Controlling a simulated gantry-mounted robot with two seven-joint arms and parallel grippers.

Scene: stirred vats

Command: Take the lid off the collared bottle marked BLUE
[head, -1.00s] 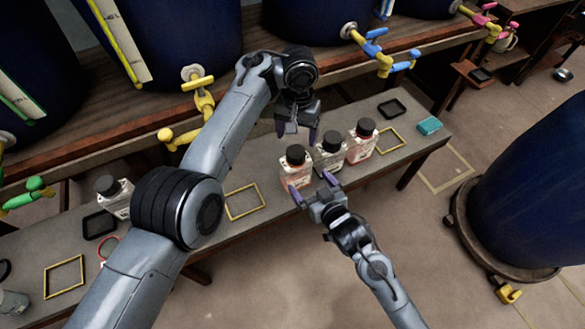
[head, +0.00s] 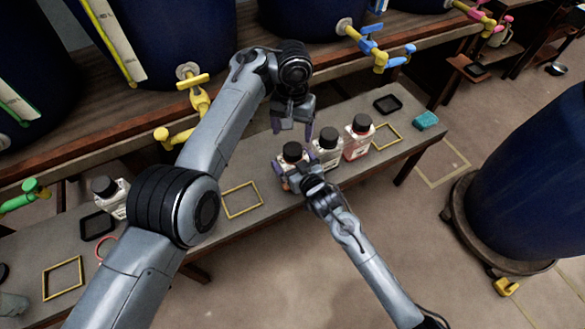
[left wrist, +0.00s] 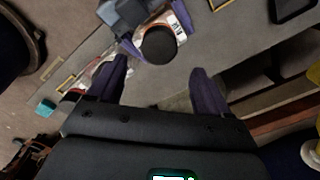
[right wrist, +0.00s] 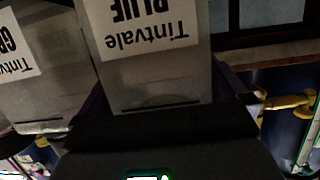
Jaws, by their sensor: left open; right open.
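My left gripper (head: 292,129) is open and empty, pointing down just behind and above the lid. In the left wrist view the round black lid (left wrist: 159,45) lies ahead of and between the open fingers. The collar is not clearly visible.
Yellow frames (head: 241,200), a black tray (head: 388,104) and a teal sponge (head: 426,120) lie on the bench. Taps overhang behind.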

